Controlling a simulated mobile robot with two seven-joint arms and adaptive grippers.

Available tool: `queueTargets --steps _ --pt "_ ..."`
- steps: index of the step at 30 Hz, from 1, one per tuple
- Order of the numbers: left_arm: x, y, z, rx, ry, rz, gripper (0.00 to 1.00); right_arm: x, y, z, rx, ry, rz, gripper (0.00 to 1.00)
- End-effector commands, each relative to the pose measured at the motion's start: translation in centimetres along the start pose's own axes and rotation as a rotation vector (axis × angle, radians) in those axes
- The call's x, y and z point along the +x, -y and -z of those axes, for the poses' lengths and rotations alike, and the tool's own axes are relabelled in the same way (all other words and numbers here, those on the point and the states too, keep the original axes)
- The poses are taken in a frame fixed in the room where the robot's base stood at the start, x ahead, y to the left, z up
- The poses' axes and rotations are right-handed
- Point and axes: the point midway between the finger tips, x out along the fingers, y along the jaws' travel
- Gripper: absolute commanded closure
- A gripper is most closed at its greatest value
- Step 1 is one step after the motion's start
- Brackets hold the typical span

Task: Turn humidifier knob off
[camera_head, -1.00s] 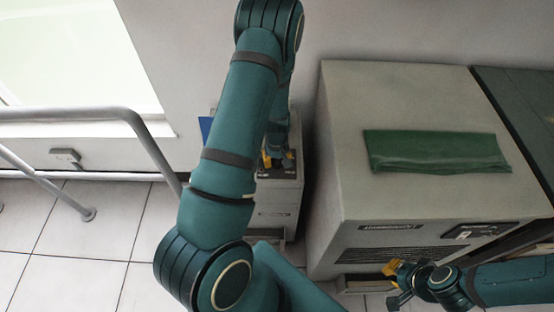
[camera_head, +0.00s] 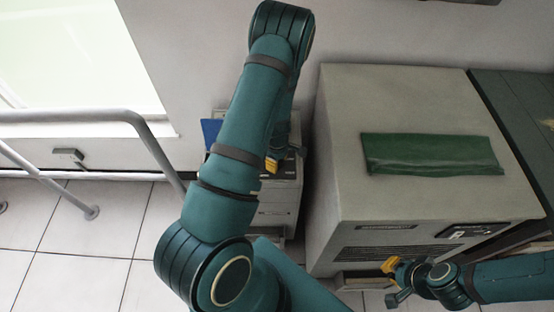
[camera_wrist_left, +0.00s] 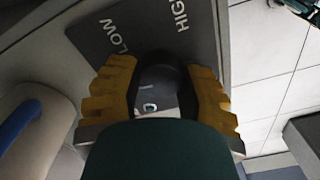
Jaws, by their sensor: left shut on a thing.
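The humidifier is the small pale box (camera_head: 280,212) against the wall, partly hidden behind my left arm in the head view. In the left wrist view its grey plate (camera_wrist_left: 104,35) carries the words LOW and HIGH. A black rounded knob (camera_wrist_left: 160,62) stands by this plate. My left gripper (camera_wrist_left: 160,88) is shut on the knob, one yellow finger on each side. In the head view only a bit of the left gripper (camera_head: 272,164) shows above the box's top. My right gripper (camera_head: 391,278) hangs in front of the large cabinet; its jaw opening is not clear.
A large beige cabinet (camera_head: 350,150) with a green cloth (camera_head: 430,153) stands close to the right of the humidifier. A grey rail (camera_head: 80,115) stands on the left. Tiled floor (camera_head: 90,250) is free at the lower left.

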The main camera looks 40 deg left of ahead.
Motion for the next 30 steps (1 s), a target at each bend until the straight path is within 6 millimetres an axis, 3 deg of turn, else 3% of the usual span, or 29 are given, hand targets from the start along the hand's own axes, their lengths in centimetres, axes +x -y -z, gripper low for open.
queueTargets --steps 9,25,26,28,29,30 --pt "0.08 0.13 -0.07 -0.121 0.001 0.004 0.97 -0.48 0.18 -0.07 0.0 0.003 0.0 1.0" --pt "0.14 0.16 -0.08 -0.146 0.002 0.004 0.97 -0.53 0.2 -0.08 0.0 0.003 0.0 1.0" --pt "0.14 0.16 -0.07 -0.146 0.002 0.004 0.56 -0.53 0.2 -0.08 0.0 0.003 0.0 1.0" --pt "0.14 0.16 -0.07 -0.146 0.002 0.004 0.31 -0.53 0.2 -0.08 0.0 0.003 0.0 1.0" --pt "0.13 0.14 -0.07 -0.145 0.001 0.004 0.25 -0.53 0.2 -0.08 0.0 0.003 0.0 1.0" --pt "0.11 0.13 -0.06 -0.145 0.001 0.003 0.25 -0.53 0.2 -0.08 0.0 0.003 0.0 1.0"
